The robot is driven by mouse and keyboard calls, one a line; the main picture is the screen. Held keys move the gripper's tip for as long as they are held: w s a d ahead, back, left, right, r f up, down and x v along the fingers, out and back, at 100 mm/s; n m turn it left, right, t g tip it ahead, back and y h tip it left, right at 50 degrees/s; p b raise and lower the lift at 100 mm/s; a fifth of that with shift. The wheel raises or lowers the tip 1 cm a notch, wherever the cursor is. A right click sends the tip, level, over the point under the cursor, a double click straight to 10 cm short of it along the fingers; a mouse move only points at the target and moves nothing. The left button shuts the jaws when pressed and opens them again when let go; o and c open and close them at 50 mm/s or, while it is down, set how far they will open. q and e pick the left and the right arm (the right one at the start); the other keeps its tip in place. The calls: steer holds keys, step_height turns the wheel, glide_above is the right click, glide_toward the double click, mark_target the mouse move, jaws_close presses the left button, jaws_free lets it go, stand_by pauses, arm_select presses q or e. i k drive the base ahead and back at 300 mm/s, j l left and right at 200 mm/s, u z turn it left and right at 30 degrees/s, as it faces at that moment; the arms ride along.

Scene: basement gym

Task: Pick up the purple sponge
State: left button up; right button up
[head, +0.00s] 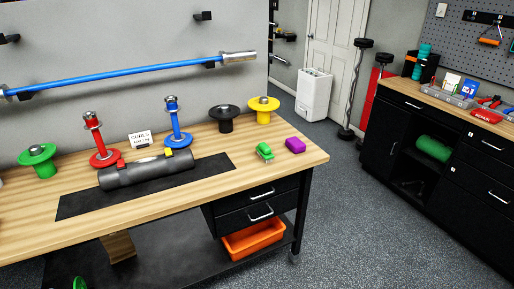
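The purple sponge (295,145) is a small block lying on the wooden workbench (312,158), near its right end. It is just right of a small green object (265,151), with a narrow gap between them. Nothing covers the sponge. Neither of my grippers shows in the head view.
A yellow weight holder (263,110) and a black one (224,118) stand behind the sponge. A dark foam roller (147,170) lies on a black mat (78,205) to the left. The bench's front right corner is clear. Open floor (350,215) separates the bench from black cabinets (460,185).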

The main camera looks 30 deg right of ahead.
mark_target(297, 146)
steer(key=i+l+z, duration=0.1)
steer(key=l, duration=0.35)
steer(key=i+l, duration=0.3)
steer(key=i+l+z, duration=0.15)
steer(key=l, duration=0.35)
steer(key=i+l, duration=0.25)
steer(key=l, duration=0.15)
steer(key=i+l+z, duration=0.15)
steer(key=l, duration=0.25)
steer(key=i, duration=0.1)
